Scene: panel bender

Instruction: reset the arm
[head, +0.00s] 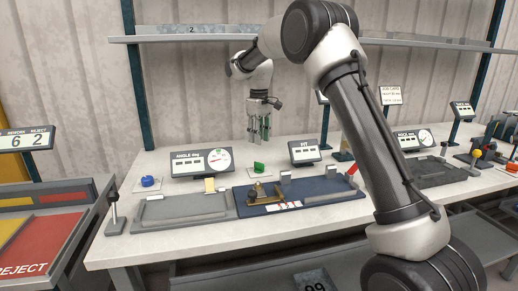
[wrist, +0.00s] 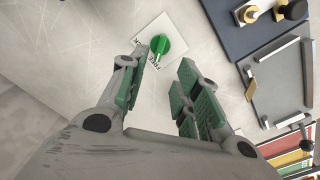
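My arm rises from the lower right of the head view and bends over to the back of the bench. My gripper (head: 259,130) hangs there pointing down, in front of the wall panel and behind the green knob (head: 259,168). In the wrist view my gripper (wrist: 160,82) has its two green-padded fingers apart, with nothing between them. The green knob also shows in the wrist view (wrist: 160,44), on a white lettered plate (wrist: 150,28) beyond the fingertips. The fingers are not seen touching anything.
The white bench (head: 135,252) carries a grey tray (head: 185,207), a blue fixture mat (head: 325,188), an angle display (head: 188,164) and a fit display (head: 305,151). A blue knob (head: 148,182) sits at left. A shelf (head: 185,38) runs above. A reject bin (head: 40,240) stands left.

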